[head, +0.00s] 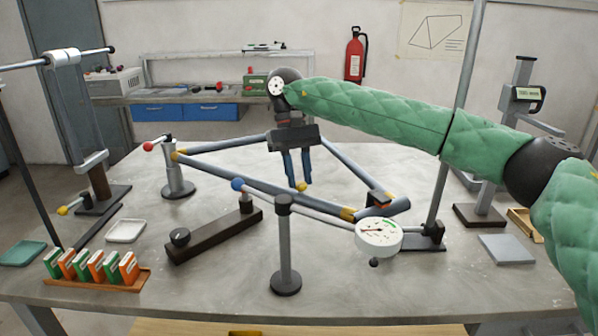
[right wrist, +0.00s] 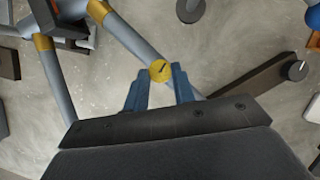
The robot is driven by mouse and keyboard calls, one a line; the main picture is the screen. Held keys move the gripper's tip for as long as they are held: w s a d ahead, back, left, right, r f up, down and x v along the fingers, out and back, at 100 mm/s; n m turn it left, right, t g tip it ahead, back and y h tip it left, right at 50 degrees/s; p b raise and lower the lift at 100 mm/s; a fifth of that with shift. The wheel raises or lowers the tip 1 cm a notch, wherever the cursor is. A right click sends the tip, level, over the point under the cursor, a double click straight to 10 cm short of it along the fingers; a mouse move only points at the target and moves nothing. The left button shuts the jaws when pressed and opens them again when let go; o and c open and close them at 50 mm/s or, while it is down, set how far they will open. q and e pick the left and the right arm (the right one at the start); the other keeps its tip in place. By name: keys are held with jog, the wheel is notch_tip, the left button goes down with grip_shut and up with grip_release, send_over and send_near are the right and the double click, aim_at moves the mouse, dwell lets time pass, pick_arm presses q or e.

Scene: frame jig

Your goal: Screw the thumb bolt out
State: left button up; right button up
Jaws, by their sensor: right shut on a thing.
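The thumb bolt's yellow round head (head: 302,187) is by the upper side of the blue-grey frame tube (head: 235,178) in the head view. The head also shows in the right wrist view (right wrist: 160,70), with the tube (right wrist: 135,38) behind it. My right gripper (head: 298,182) points down from above, its blue fingers shut on the bolt head. The fingertips (right wrist: 160,82) flank the head in the right wrist view. The bolt's shank is hidden, so I cannot tell how far it sits in the tube. My left gripper is out of view.
A round dial gauge (head: 378,237) is on a rod in front of the frame. A dark bar with a knob (head: 215,235) lies front left. Posts and a tall pole (head: 458,110) surround the frame. A rack of orange and green boxes (head: 95,272) stands at the left front.

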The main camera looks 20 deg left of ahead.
dwell(0.3)
jog(key=o, duration=1)
jog(key=shift+f, duration=0.1)
jog(key=v, duration=0.8)
